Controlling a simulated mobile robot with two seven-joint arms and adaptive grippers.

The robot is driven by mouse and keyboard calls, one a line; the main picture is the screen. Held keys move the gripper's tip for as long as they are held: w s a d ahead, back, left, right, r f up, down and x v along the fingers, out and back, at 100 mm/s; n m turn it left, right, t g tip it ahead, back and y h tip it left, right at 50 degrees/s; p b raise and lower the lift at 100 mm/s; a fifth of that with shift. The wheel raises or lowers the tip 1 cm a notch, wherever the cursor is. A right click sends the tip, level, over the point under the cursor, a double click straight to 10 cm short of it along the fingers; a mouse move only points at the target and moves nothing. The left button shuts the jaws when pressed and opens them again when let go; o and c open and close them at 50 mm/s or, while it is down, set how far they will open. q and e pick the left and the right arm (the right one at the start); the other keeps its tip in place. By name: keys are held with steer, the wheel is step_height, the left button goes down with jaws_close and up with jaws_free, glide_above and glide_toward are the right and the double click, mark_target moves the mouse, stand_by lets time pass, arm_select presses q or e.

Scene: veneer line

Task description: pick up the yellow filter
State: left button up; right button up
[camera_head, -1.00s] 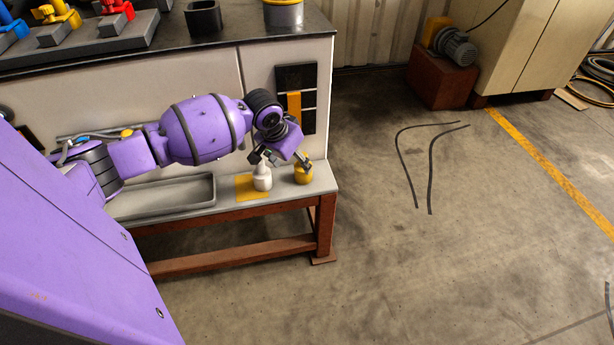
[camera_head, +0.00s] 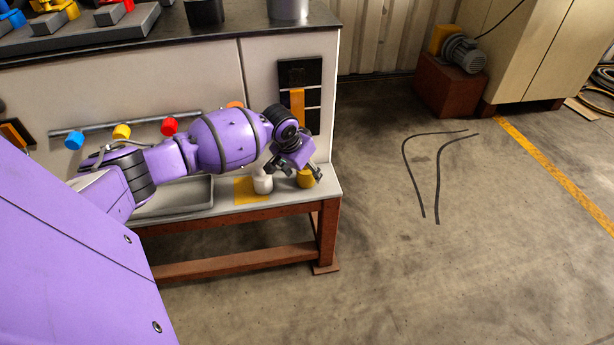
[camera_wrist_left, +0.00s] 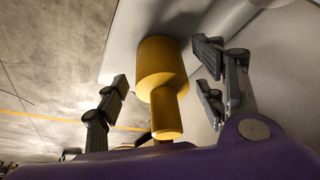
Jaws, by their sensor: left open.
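The yellow filter (camera_head: 305,180) stands near the right end of the low shelf, partly hidden by my left gripper (camera_head: 298,172) in the head view. In the left wrist view the filter (camera_wrist_left: 162,78) has a wide body and a narrower neck pointing towards the camera. My left gripper (camera_wrist_left: 162,98) is open, with its fingers on either side of the filter. A gap shows between the filter and the fingers on both sides. My right gripper is not in view.
A white bottle (camera_head: 262,183) stands just left of the filter, by a yellow square (camera_head: 244,190) on the shelf. A grey tray (camera_head: 180,197) lies further left. The shelf (camera_head: 325,187) ends just right of the filter, with open floor beyond.

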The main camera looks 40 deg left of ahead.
arm_select(q)
steer(key=shift+x, duration=0.8)
steer(key=shift+r, duration=0.15)
steer(key=shift+c, duration=0.5)
steer(key=c, duration=1.2)
steer(key=shift+s+r, duration=0.1)
